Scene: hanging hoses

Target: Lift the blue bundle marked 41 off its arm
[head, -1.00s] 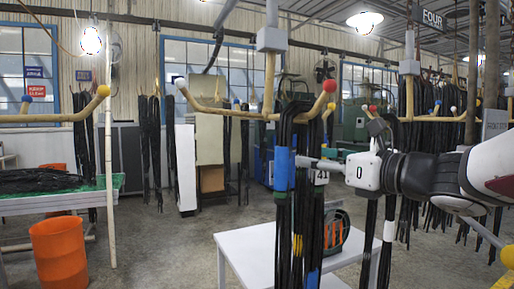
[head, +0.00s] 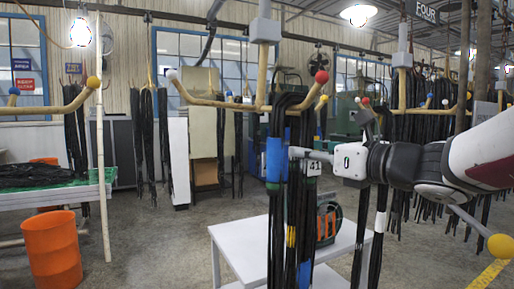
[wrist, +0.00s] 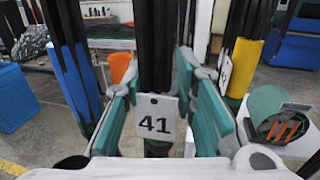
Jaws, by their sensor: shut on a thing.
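The bundle marked 41 is a set of long black hoses with a blue sleeve (head: 276,160), draped over a wooden arm (head: 225,104) near its red ball tip. Its white tag (head: 313,168) reads 41 and also faces me in the wrist view (wrist: 156,118). My gripper (head: 297,154) reaches in from the right at sleeve height. In the wrist view its teal finger pads (wrist: 160,105) stand on both sides of the black hoses by the tag. It is shut on the bundle, which still hangs over the arm. The fingertips are partly hidden by hoses.
A white table (head: 240,240) stands below the bundle. Other black hoses with yellow and white bands hang close by. A yellow-sleeved bundle (wrist: 243,68) is right of my fingers in the wrist view.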

